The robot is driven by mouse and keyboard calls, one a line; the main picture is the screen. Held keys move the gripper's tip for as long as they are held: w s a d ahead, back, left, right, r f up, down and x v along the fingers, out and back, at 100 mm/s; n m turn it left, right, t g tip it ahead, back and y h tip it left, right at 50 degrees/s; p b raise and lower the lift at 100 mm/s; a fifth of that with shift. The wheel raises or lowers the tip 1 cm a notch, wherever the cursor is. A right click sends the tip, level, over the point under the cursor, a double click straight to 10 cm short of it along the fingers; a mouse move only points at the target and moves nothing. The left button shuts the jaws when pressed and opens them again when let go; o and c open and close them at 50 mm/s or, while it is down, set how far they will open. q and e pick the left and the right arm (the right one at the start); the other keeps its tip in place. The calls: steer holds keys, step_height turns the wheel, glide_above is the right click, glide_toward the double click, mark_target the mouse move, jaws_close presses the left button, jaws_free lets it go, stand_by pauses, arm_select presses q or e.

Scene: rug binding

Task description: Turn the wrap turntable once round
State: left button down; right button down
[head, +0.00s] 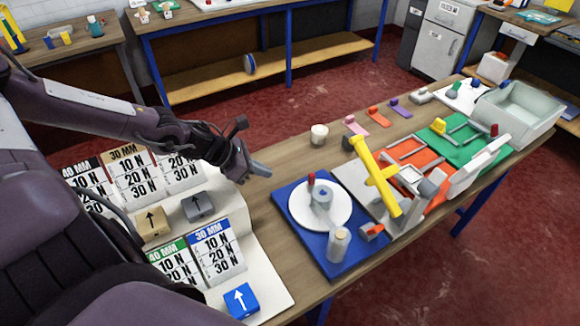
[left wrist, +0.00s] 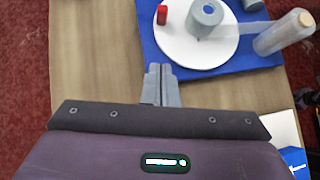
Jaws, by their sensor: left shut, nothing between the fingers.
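The wrap turntable is a white round disc (head: 328,214) on a blue base (head: 298,238), in the middle of the head view. A grey roll (head: 321,197) stands at the disc's centre, and a red knob (head: 311,180) stands near its rim. The disc also shows at the top of the left wrist view (left wrist: 183,50), with the red knob (left wrist: 162,15) at its left. A roll of clear film (head: 339,245) stands upright at the base's front corner. My left gripper (head: 258,172) is shut and empty, left of the base and apart from the knob. My right gripper is not in view.
A yellow-handled tool (head: 376,175) and a grey plate stand right of the turntable. A white cup (head: 319,134) is behind it. Label cards (head: 212,249) and small arrow blocks (head: 241,300) lie on a white board at left. Bare wood lies between board and base.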

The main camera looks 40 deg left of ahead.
arm_select(q)
steer(key=b, duration=0.3)
glide_toward(298, 187)
steer(key=shift+x, duration=1.1)
steer(key=shift+w+d+f, duration=0.15)
steer(key=shift+w, duration=0.15)
steer(key=w+d, duration=0.1)
steer(key=w+d+p, duration=0.1)
steer(key=shift+w+f, duration=0.25)
steer(key=shift+f, duration=0.1)
steer(key=shift+w+d, duration=0.35)
steer(key=shift+w, duration=0.2)
steer(key=shift+w+d+f, duration=0.1)
steer(key=shift+w, duration=0.05)
